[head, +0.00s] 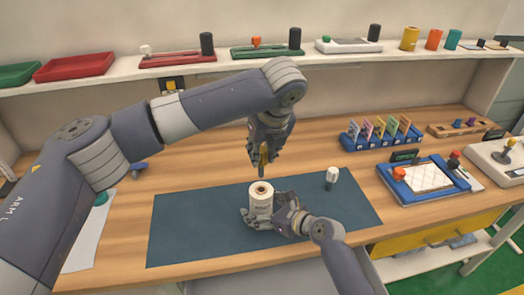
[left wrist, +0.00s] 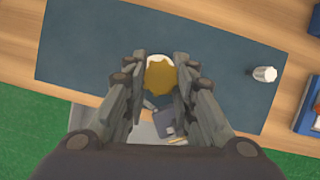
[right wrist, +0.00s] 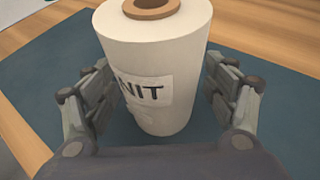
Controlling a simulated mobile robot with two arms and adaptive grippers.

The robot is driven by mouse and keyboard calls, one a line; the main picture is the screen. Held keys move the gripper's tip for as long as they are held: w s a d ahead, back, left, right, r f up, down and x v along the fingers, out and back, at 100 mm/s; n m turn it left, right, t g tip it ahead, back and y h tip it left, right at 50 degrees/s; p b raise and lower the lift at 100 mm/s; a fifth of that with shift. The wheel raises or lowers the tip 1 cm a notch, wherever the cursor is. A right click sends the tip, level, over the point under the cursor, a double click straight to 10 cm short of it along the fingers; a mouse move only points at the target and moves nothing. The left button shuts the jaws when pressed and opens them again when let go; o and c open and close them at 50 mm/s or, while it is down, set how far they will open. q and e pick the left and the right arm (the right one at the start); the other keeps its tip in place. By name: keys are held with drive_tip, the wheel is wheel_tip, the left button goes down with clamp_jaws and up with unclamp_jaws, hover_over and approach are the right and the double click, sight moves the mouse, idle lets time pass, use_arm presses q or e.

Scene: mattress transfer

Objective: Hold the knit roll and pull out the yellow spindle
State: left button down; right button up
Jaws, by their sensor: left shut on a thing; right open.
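The yellow spindle (head: 263,160) hangs upright in my left gripper (head: 264,150), which is shut on it above the roll. In the left wrist view the spindle (left wrist: 160,76) shows end-on between the fingers, covering most of the white roll below. The white knit roll (head: 261,207) stands upright on the dark mat, its brown core ring open at the top. In the right wrist view the roll (right wrist: 150,60) carries a label ending in "NIT". My right gripper (right wrist: 155,95) is open, with one finger on each side of the roll and visible gaps between.
The dark blue mat (head: 190,225) covers the front middle of the wooden table. A blue rack of cards (head: 380,135) and a blue tray (head: 425,180) stand to the right.

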drive_tip(key=v, duration=1.2)
use_arm(q)
drive_tip(key=shift+d, duration=0.1)
use_arm(e)
drive_tip(key=shift+s+d+f, duration=0.1)
drive_tip(key=shift+d, duration=0.05)
